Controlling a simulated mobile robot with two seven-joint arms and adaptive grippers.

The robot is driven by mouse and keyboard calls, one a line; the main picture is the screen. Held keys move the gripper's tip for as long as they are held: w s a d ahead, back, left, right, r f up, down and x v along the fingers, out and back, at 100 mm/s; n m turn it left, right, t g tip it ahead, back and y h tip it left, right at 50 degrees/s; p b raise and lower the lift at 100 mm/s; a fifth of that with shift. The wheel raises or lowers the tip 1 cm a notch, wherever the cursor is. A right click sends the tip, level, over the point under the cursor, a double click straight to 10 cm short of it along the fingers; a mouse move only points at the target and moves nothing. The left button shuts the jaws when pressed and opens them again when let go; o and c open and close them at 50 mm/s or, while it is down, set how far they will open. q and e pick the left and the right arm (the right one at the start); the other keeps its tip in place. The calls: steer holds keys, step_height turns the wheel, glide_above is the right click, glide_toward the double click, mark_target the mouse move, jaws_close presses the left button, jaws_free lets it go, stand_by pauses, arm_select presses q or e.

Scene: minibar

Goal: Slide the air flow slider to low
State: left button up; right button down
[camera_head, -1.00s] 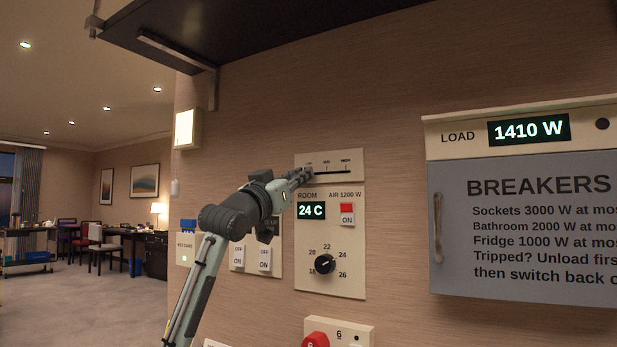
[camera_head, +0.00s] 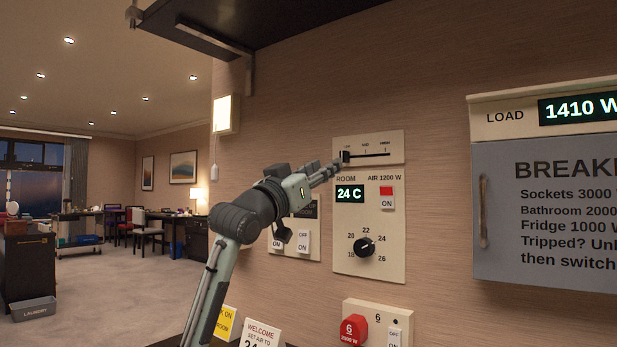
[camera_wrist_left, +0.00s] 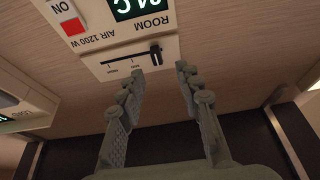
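The air flow slider is a dark knob (camera_head: 345,156) on a horizontal slot in a cream panel (camera_head: 394,143). The knob stands at the left end of the slot, by the leftmost mark. In the left wrist view, upside down, the knob (camera_wrist_left: 156,53) is at the slot's right end. My left gripper (camera_head: 334,167) is at the panel, just left of and below the knob. In the left wrist view its fingers (camera_wrist_left: 159,71) are apart and empty, with the knob just beyond the gap between the tips. I cannot tell whether they touch. My right gripper is out of view.
Below the slider are a 24 C display (camera_head: 350,194), an ON switch (camera_head: 387,197) and a black dial (camera_head: 364,247). A breaker box (camera_head: 545,215) juts out at right. A dark shelf (camera_head: 245,20) hangs above. Small signs (camera_head: 262,334) stand below.

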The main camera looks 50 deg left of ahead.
arm_select(q)
steer(key=v, duration=0.6)
steer(key=shift+w, duration=0.1)
stand_by(0.4)
